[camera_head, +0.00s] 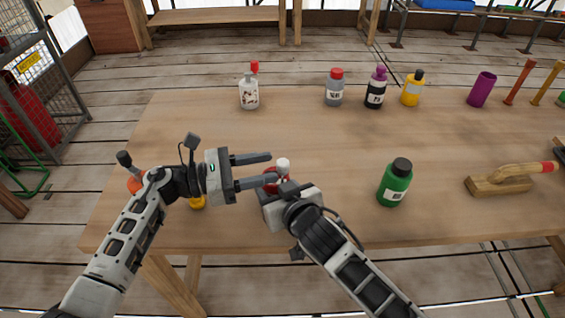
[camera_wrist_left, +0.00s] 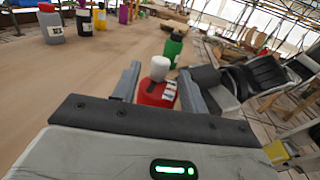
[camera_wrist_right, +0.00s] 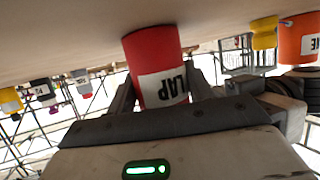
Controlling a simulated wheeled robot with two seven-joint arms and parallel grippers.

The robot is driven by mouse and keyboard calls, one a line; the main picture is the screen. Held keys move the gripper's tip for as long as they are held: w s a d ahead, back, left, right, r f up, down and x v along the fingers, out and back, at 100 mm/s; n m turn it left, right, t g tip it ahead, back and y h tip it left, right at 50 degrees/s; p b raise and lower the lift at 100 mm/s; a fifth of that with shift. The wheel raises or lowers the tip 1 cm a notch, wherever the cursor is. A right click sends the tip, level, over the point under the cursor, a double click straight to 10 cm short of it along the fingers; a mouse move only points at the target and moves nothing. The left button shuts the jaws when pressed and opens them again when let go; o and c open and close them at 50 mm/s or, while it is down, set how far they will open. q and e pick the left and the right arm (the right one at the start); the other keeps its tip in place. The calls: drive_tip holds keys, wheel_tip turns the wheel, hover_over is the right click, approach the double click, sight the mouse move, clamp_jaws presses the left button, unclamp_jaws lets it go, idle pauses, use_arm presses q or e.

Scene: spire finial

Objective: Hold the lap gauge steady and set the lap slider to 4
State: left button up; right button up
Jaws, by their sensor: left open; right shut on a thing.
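The lap gauge appears as a red bottle-like body (camera_head: 270,184) with a white top (camera_head: 283,165), upright near the table's front edge. Its label reads LAP in the right wrist view (camera_wrist_right: 155,55), where it appears inverted. My right gripper (camera_wrist_right: 160,92) is shut on the red body, a finger on either side. My left gripper (camera_head: 272,168) is open, coming in from the left, its fingertips close to the gauge. In the left wrist view the white top (camera_wrist_left: 159,68) shows between the open fingers. Slider marks and its setting cannot be made out.
A green bottle (camera_head: 395,185) stands to the right, and a wooden float (camera_head: 505,182) lies farther right. Several bottles, including a white one (camera_head: 249,95) and a grey one (camera_head: 334,92), stand at the back. An orange object (camera_head: 135,184) and a yellow one (camera_head: 197,202) sit behind my left arm.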

sight(276, 166)
use_arm(q)
drive_tip(key=shift+x, duration=2.3)
clamp_jaws()
drive_tip(key=shift+w+v, duration=0.2)
drive_tip(key=shift+v, duration=0.65)
drive_tip(key=shift+w+v, duration=0.15)
drive_tip(key=shift+v, duration=0.7)
unclamp_jaws()
drive_tip(key=shift+w+a, duration=0.1)
drive_tip(key=shift+a, duration=0.05)
use_arm(e)
drive_tip(key=shift+d, duration=0.1)
use_arm(q)
wheel_tip(276, 166, up, 10)
